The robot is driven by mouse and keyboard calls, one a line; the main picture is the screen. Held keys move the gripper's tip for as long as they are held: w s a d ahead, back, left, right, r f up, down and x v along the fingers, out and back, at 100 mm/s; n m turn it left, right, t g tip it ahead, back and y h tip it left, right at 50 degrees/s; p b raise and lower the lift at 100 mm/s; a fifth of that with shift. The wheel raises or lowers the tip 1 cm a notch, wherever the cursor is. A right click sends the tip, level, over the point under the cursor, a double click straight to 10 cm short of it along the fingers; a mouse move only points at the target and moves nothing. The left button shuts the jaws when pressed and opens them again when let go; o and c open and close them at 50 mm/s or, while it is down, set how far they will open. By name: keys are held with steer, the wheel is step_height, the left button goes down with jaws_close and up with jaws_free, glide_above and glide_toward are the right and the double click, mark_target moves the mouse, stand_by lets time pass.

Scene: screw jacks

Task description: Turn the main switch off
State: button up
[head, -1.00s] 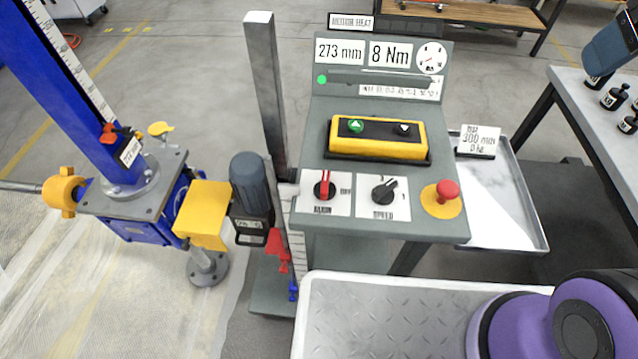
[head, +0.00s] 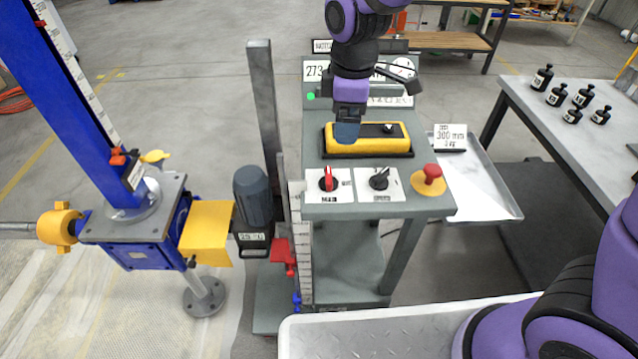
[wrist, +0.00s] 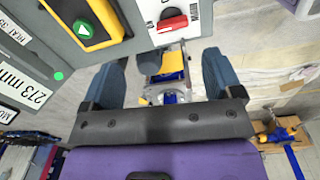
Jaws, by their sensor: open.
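The main switch (head: 327,181) is a red handle on a white plate at the left front of the grey control panel (head: 338,209). In the head view its handle points roughly up, away from the panel's front edge. In the wrist view the red switch (wrist: 172,24) shows at the top, beyond the fingertips. My gripper (head: 347,133) is above the panel, over the left part of the yellow button box, behind the switch and apart from it. Its two blue fingers are spread with nothing between them in the wrist view (wrist: 162,62).
A black selector knob (head: 379,179) and a red mushroom button (head: 432,173) sit right of the switch. The yellow button box (head: 368,143) is behind them. A grey post (head: 264,110), a motor (head: 253,195) and a blue screw jack (head: 135,245) stand left.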

mark_target(329, 174)
steer(key=shift+n, duration=0.6)
steer(key=a+f, duration=0.1)
steer(key=f, duration=0.3)
steer(key=a+f, duration=0.1)
steer(key=f, duration=0.4)
steer(key=a+f, duration=0.1)
steer(key=f, duration=0.3)
steer(key=shift+s+f, duration=0.2)
steer(key=shift+s, duration=0.2)
steer(key=shift+c, duration=0.2)
steer(key=c, duration=0.9)
